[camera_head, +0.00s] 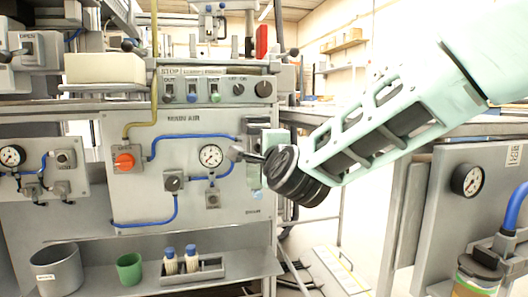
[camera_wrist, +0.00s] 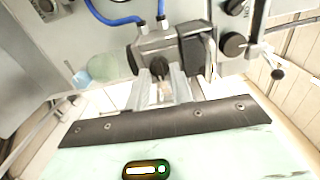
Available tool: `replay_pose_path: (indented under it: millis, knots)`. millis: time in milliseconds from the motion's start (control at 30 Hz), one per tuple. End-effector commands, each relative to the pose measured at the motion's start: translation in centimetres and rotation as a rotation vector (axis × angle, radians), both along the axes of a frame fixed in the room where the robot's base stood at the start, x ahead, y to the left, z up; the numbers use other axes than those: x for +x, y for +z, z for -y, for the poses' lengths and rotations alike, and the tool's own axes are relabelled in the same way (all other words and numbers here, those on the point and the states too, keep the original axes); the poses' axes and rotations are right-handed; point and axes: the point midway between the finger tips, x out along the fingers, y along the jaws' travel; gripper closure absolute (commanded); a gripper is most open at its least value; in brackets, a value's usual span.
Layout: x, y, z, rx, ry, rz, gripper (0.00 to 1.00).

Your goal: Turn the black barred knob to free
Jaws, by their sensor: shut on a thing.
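My gripper (camera_head: 250,156) reaches in from the right to the right edge of the main air panel (camera_head: 140,205). In the wrist view its two fingers (camera_wrist: 162,82) are close together at a small dark knob (camera_wrist: 159,66) on the front of a grey air unit (camera_wrist: 150,44). They are shut on this knob, which I take to be the black barred knob. Its bar and its marks cannot be made out. In the head view my gripper hides the knob. A pale clear bowl (camera_wrist: 106,65) hangs from the unit, left of the fingers in the wrist view.
An orange knob (camera_head: 124,162), a gauge (camera_head: 210,155) and blue hoses (camera_head: 148,218) are on the panel to the left. Small black knobs (camera_head: 263,89) sit on the strip above. A shelf below holds a grey pot (camera_head: 57,270) and a green cup (camera_head: 129,268).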

Motion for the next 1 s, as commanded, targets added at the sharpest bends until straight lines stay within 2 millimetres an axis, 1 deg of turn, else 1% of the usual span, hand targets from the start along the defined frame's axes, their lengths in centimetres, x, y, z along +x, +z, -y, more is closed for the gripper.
replay_pose_path:
  millis: [33,100,367,467,533,667,1000]
  knots:
    - [0.0,-0.2,0.0,-0.002,0.000,-0.003,0.72]
    - [0.0,-0.2,0.0,-0.002,0.000,-0.003,0.57]
    - [0.0,-0.1,0.0,-0.001,0.000,-0.001,0.57]
    - [-0.4,0.0,0.1,-0.002,0.000,0.000,0.57]
    - [-1.1,0.1,0.3,-0.002,0.000,0.000,0.57]
    - [-3.3,0.3,1.0,-0.003,0.001,-0.001,0.57]
    - [-11.1,0.3,3.1,-0.003,0.003,-0.001,0.57]
